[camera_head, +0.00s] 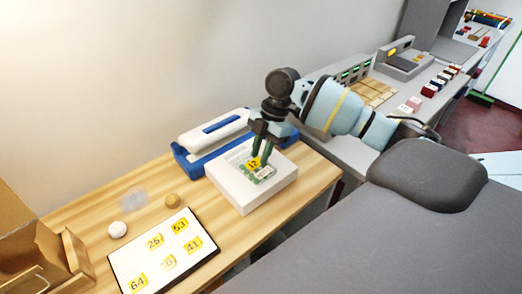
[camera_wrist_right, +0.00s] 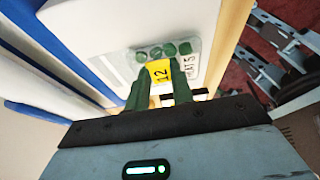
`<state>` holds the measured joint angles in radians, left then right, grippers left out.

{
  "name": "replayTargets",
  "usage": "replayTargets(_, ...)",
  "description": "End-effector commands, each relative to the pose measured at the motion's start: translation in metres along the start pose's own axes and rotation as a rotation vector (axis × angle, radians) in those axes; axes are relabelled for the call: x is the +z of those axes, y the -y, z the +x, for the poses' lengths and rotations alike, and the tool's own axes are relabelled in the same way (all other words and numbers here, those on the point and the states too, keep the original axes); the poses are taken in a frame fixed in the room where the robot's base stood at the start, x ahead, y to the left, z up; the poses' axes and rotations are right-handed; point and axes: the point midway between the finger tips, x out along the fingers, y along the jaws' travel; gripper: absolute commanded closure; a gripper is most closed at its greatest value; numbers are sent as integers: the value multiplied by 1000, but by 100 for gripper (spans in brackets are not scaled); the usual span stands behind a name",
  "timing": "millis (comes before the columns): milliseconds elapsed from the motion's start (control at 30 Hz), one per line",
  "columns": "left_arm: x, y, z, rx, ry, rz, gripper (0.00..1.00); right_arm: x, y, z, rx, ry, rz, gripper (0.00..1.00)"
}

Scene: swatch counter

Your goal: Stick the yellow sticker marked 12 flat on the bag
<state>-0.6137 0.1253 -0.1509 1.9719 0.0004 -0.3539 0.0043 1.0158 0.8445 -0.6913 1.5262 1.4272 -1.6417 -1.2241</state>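The yellow sticker marked 12 (camera_head: 254,163) is between the fingertips of my right gripper (camera_head: 262,154). In the right wrist view the sticker (camera_wrist_right: 160,73) sits between the two green fingers, which appear closed against its sides. The bag (camera_head: 265,172) is small and clear, with several green round pieces and a printed white label. It lies on a white block (camera_head: 248,196). In the wrist view the bag (camera_wrist_right: 187,50) is just beyond the fingertips, and the sticker overlaps its edge. I cannot tell whether the sticker touches it. My left gripper is not in view.
A white board (camera_head: 122,267) with several yellow numbered stickers lies at the front. A blue and white device (camera_head: 190,156) stands behind the block. A cardboard box (camera_head: 40,248) is at the left.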

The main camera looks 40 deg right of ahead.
Motion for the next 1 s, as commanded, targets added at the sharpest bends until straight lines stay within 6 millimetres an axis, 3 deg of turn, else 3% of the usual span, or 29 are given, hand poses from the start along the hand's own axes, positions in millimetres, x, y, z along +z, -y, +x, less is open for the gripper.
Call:
replayTargets(500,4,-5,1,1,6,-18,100,0,0,-68,2,0,0,76)
replayTargets(1000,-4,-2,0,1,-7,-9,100,-3,0,-86,3,0,-1,76)
